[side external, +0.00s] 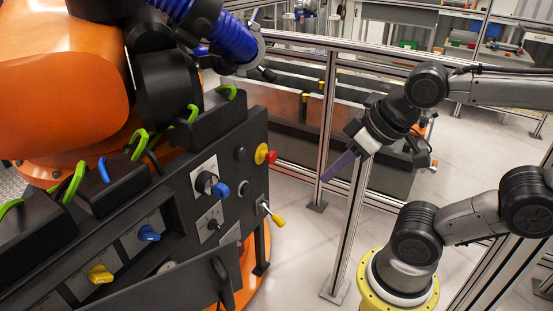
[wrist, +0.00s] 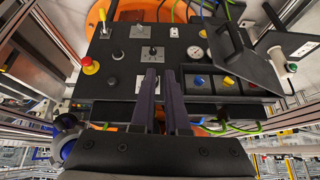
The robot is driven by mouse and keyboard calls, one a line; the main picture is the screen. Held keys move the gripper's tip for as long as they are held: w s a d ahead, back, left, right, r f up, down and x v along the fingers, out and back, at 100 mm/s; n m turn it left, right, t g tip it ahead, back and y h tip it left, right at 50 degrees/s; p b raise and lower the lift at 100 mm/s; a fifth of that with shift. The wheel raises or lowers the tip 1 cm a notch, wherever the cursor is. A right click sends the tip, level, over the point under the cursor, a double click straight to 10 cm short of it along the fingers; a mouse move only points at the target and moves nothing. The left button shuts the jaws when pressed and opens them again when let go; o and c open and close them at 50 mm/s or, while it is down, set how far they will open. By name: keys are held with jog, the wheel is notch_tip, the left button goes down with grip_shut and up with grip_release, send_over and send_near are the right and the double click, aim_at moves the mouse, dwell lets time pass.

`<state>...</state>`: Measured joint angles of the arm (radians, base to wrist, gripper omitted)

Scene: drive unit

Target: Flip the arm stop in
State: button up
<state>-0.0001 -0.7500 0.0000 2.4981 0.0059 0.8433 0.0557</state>
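A black control panel (side external: 180,200) fills the left of the side view; it also shows in the wrist view (wrist: 120,62). No label on it is readable, so I cannot tell by name which part is the arm stop. A yellow-tipped lever (side external: 277,219) with a metal shaft sticks out at its right edge; its yellow tip shows at the upper left of the wrist view (wrist: 102,15). My gripper (side external: 327,178) hangs in the air right of the panel, apart from it. In the wrist view its two dark purple fingers (wrist: 161,73) have a gap with nothing held between.
A black hinged flap (wrist: 238,52) juts out. Green cables (side external: 75,182) loop on top. A metal fence post (side external: 349,230) stands near my gripper.

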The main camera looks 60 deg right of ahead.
jog(key=w+r, duration=0.1)
jog(key=w, duration=0.1)
jog(key=w+r+m+t, duration=0.1)
jog(key=w, duration=0.1)
jog(key=w+r+m+t, duration=0.1)
jog(key=w, duration=0.1)
jog(key=shift+a+r, duration=0.15)
jog(key=shift+r, duration=0.25)
grip_shut()
jog(key=w+d+r+m+t, duration=0.15)
jog(key=w+d+m, duration=0.35)
jog(key=w, duration=0.6)
jog(key=w+d+f+m+h, duration=0.3)
jog(key=w+d+f+m, duration=0.2)
jog(key=w+d+f, duration=0.5)
jog(key=s+d+f+m+g, duration=0.2)
jog(key=d+f, duration=0.5)
jog(key=s+d+f+m+g+h, duration=0.1)
jog(key=s+d+f+m+g, duration=0.1)
jog(key=d+f, duration=0.5)
jog(key=shift+s+f+h, duration=0.3)
jog(key=shift+s+f, duration=0.2)
jog(key=shift+f, duration=0.15)
jog(key=shift+d, duration=0.1)
